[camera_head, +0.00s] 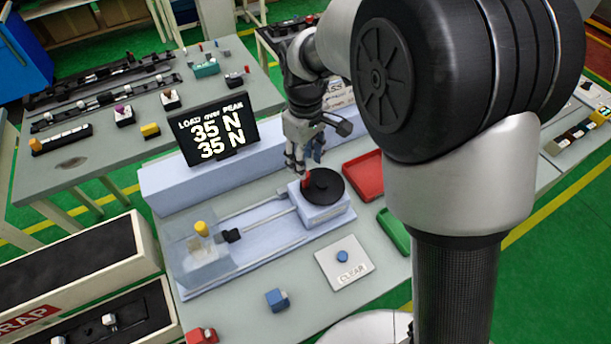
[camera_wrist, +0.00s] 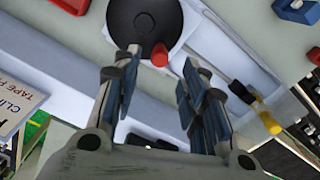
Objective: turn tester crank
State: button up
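The tester crank is a black disc (camera_head: 326,188) with an upright red knob (camera_head: 306,178) near its edge, on a pale blue block (camera_head: 322,212). In the wrist view the disc (camera_wrist: 140,22) is at the top, with the red knob (camera_wrist: 160,54) at its lower edge. My gripper (camera_head: 304,161) points down over the knob side of the disc. In the wrist view my gripper (camera_wrist: 161,60) has its fingers apart, with the knob showing between the tips and clear space on both sides. No contact is visible. The display (camera_head: 216,130) reads 35 N over 35 N.
The tester's rails run left to a black clamp (camera_head: 232,236) and a clear guard with a yellow-topped part (camera_head: 201,228). A red tray (camera_head: 365,176) and a green tray (camera_head: 394,231) lie right of the crank. A CLEAR button plate (camera_head: 344,262) and blue block (camera_head: 277,300) are in front.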

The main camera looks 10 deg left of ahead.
aim_at(323, 180)
notch_tip(323, 180, down, 7)
jog(key=shift+r+b, duration=0.2)
jog(key=shift+b, duration=0.45)
grip_shut()
